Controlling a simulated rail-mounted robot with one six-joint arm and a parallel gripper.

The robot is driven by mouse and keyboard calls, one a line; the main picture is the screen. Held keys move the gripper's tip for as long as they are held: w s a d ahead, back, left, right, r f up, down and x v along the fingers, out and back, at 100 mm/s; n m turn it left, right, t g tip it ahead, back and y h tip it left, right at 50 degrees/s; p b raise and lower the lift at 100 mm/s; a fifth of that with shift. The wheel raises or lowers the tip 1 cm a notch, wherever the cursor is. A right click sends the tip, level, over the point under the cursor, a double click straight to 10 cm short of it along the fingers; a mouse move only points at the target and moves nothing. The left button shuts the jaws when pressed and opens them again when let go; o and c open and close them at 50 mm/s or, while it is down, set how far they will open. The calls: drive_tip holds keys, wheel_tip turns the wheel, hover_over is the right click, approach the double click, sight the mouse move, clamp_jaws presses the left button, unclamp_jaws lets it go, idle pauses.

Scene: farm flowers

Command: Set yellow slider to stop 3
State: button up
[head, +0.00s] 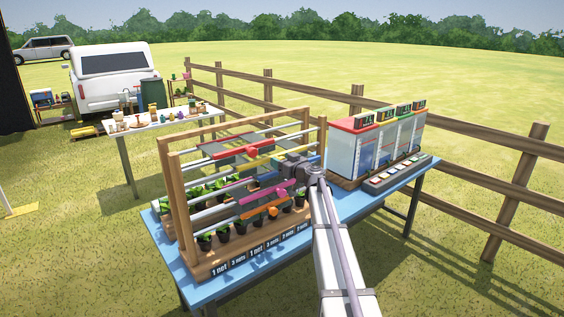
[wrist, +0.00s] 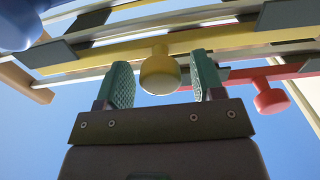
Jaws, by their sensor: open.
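The yellow slider (wrist: 160,70) has a yellow rail and a round knob. In the wrist view its knob sits between the two teal finger pads of my gripper (wrist: 159,84), with a gap on the left and a narrower one on the right. My gripper is open. In the head view my gripper (head: 284,160) is at the upper front of the wooden rack (head: 172,200), where the yellow bar (head: 262,154) runs; it covers the yellow knob there. No numbered stops can be read. A label strip (head: 255,253) along the rack's base reads "1 net", "3 nets" and the like.
A red knob (wrist: 270,98) is to the right and a blue knob (wrist: 20,22) at upper left in the wrist view. Magenta (head: 280,190) and orange (head: 273,212) knobs lie below my gripper. Potted plants (head: 223,231) stand inside the rack. A display case (head: 345,152) stands right.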

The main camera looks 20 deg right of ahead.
drive_tip(key=v, duration=1)
drive_tip(key=shift+s, duration=0.35)
drive_tip(key=s+a+f+m+g+y, duration=0.2)
drive_tip(key=s+a+f+m+g, duration=0.1)
drive_tip(key=s+a+f+g, duration=0.85)
drive_tip(key=s+a+f+g+h, duration=0.2)
drive_tip(key=s+a+g+h, duration=0.1)
drive_tip(key=s+a, duration=0.5)
drive_tip(key=s+a+f+g+h, duration=0.3)
drive_tip(key=s+a, duration=0.6)
drive_tip(key=s, duration=0.4)
drive_tip(key=shift+s+f, duration=0.3)
